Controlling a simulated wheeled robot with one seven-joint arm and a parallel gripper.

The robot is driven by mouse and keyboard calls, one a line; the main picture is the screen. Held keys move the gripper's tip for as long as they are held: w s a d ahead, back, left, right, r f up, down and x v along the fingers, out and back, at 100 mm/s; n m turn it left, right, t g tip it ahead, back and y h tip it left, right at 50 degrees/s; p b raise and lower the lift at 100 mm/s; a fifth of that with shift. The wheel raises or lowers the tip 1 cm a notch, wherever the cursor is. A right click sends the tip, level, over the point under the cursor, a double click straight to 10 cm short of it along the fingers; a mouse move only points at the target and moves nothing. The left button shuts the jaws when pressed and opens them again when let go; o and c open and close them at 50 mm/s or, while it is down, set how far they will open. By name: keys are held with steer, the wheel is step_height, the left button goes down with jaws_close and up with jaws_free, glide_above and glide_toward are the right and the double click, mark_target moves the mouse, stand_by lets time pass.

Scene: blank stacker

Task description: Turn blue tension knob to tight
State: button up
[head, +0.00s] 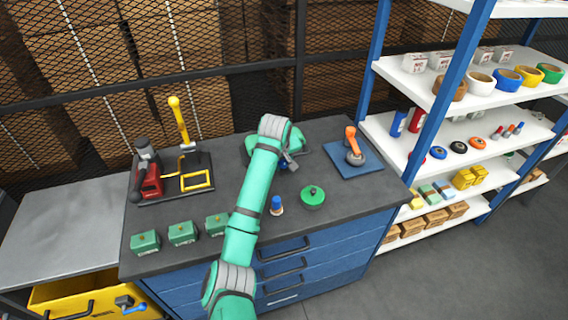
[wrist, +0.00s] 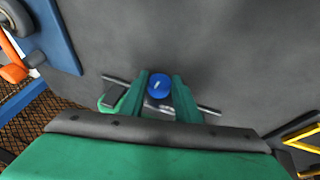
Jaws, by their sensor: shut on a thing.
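The blue knob (wrist: 158,87) sits between the two green fingers of my gripper (wrist: 160,82) in the wrist view. It is round, with a short pale mark on its face. My gripper is shut on it, with one finger at each side. In the head view my green arm reaches over the bench, and only a small blue bit of the knob (head: 283,165) shows beside my gripper. I cannot read any tight or loose marking.
Three green boxes (head: 182,233) line the bench's front left. A blue-topped piece (head: 277,207) and a round green item (head: 313,197) stand near my arm. An orange-handled tool on a blue mat (head: 369,169) is at right; a red tool (head: 149,180) is at left.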

steer(key=shift+w+d+g+y, duration=0.1)
steer(key=shift+d+g+y, duration=0.2)
steer(key=shift+y, duration=0.4)
steer(key=shift+d+m+g+y, duration=0.1)
steer(key=shift+m+g+y, duration=0.35)
steer(key=shift+y, duration=0.75)
steer(key=o, duration=0.8)
steer(key=shift+c, duration=0.2)
